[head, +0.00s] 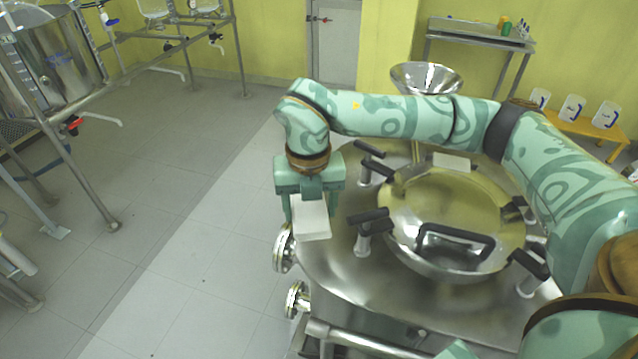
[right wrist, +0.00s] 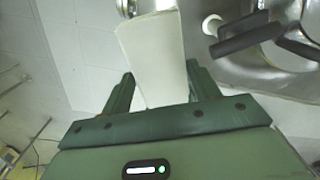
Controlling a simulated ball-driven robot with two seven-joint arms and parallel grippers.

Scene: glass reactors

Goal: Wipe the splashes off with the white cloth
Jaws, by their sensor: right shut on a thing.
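My right gripper (head: 310,207) is at the left edge of the steel vessel's top in the head view, pointing down. It is shut on the white cloth (head: 311,222), a pale, block-like piece that hangs between the fingers. In the right wrist view, the cloth (right wrist: 152,50) extends out past the fingers of the gripper (right wrist: 160,72). The cloth appears beside the vessel's rim; I cannot tell whether it touches the steel. I cannot make out distinct splashes on the shiny surfaces. My left gripper is not in view.
The vessel top (head: 345,265) carries a round lid (head: 450,205) with black-handled clamps (head: 372,220) around it. A small pale block (head: 452,161) lies behind the lid. A steel funnel (head: 426,78) stands behind. Pipe flanges (head: 284,250) stick out left.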

